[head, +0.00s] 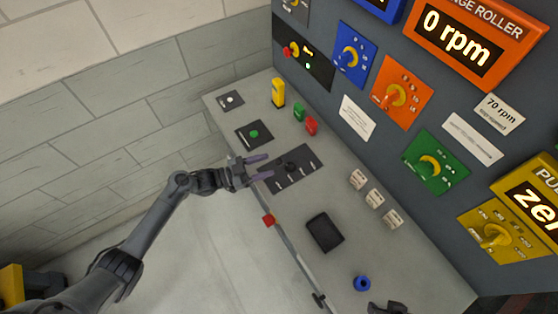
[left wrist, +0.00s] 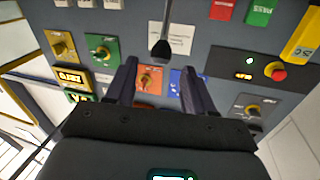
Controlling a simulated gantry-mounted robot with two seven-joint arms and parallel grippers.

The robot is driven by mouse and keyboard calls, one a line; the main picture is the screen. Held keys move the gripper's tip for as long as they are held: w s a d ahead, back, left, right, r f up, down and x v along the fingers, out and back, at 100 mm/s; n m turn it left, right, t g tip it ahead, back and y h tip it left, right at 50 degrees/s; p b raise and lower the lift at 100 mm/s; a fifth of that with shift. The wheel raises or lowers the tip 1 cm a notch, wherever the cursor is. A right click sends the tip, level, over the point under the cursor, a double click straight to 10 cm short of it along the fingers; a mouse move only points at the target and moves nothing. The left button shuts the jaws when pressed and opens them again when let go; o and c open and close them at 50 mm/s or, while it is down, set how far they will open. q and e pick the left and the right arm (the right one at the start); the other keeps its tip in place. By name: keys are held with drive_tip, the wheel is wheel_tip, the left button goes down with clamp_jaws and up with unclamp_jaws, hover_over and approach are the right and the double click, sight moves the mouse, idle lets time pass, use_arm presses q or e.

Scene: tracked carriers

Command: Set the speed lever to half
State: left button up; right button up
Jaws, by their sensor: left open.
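The speed lever (head: 291,166) is a short dark lever with a black knob, on a dark slotted plate (head: 306,158) with small labels, on the grey desk. In the left wrist view the lever (left wrist: 161,47) shows a thin shaft and dark tip, top middle, just beyond the gap between my fingers. My left gripper (head: 270,165) is open and empty, at the plate's left edge, its fingers pointing at the lever and apart from it. The fingers also show in the left wrist view (left wrist: 158,67). Which marking the lever stands at is too small to read. My right gripper is not in view.
Green (head: 299,112) and red (head: 312,126) blocks, a yellow block (head: 278,92) and a black pad (head: 325,232) stand near. The upright panel with coloured knobs rises behind. A dark shape (head: 388,308) at the bottom is unclear.

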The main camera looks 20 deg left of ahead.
sight(279, 161)
use_arm(q)
drive_tip(key=shift+x, duration=2.9)
drive_tip(key=shift+c, duration=0.3)
clamp_jaws()
